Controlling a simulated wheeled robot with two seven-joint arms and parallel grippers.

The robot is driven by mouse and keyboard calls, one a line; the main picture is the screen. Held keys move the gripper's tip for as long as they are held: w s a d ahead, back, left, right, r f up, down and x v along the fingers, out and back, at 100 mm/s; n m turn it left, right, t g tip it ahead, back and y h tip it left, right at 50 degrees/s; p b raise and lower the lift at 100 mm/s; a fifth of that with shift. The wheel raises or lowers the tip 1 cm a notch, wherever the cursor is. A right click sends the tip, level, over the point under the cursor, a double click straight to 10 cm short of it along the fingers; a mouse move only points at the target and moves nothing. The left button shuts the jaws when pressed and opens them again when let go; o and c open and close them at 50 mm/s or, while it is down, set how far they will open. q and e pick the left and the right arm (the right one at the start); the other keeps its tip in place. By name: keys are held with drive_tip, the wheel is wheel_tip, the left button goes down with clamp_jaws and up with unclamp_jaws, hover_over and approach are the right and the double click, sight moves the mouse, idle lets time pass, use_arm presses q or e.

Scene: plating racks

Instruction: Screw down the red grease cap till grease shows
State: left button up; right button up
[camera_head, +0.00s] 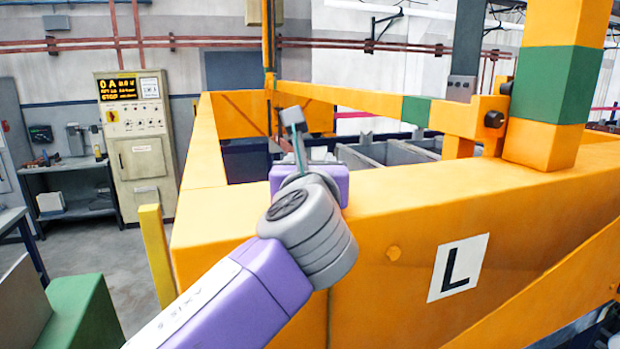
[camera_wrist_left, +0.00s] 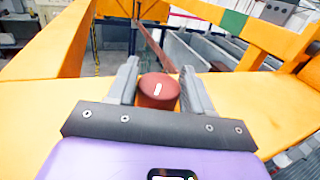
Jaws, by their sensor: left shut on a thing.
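The red grease cap (camera_wrist_left: 158,92) shows in the left wrist view as a short round dark-red knob with a white mark on its top. It stands over the yellow beam (camera_wrist_left: 60,110). My left gripper (camera_wrist_left: 160,74) has one grey finger on each side of the cap and is shut on it. In the head view my left gripper (camera_head: 294,135) is over the top of the yellow beam (camera_head: 390,205), and the cap is hidden there. I see no grease around the cap; its base is hidden. My right gripper is in neither view.
Behind the beam are open grey tanks (camera_head: 385,152). A yellow post with a green band (camera_head: 553,85) rises at right. A control cabinet (camera_head: 138,145) and a workbench (camera_head: 75,190) stand back left. A white "L" plate (camera_head: 458,267) is on the beam's front.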

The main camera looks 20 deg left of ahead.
use_arm(q)
drive_tip(key=shift+a+m+h, duration=0.15)
drive_tip(key=shift+m+h, duration=0.35)
drive_tip(key=shift+h, duration=0.4)
drive_tip(key=shift+m+t+h, duration=0.3)
drive_tip(key=shift+m+h, duration=0.1)
drive_tip(key=shift+h, duration=0.2)
drive_tip(key=m+h+p, duration=0.1)
drive_tip(key=h+p, duration=0.1)
drive_tip(key=p, duration=0.1)
drive_tip(key=m+h+p, duration=0.2)
drive_tip(key=h+p, duration=0.1)
drive_tip(key=m+g+h+p, duration=0.1)
drive_tip(key=m+h+p, duration=0.1)
drive_tip(key=h+p, duration=0.1)
drive_tip(key=shift+r, duration=0.3)
drive_tip(key=shift+d+f+m+g+h+p, duration=0.1)
drive_tip(key=shift+f+m+g+h+p, duration=0.2)
drive_tip(key=shift+p, duration=0.4)
drive_tip(key=shift+d+r+m+g+h+p, duration=0.1)
drive_tip(key=shift+m+h+p, duration=0.3)
drive_tip(key=shift+p, duration=0.25)
drive_tip(key=shift+f, duration=0.1)
drive_tip(key=o, duration=1)
drive_tip(key=shift+c, duration=0.2)
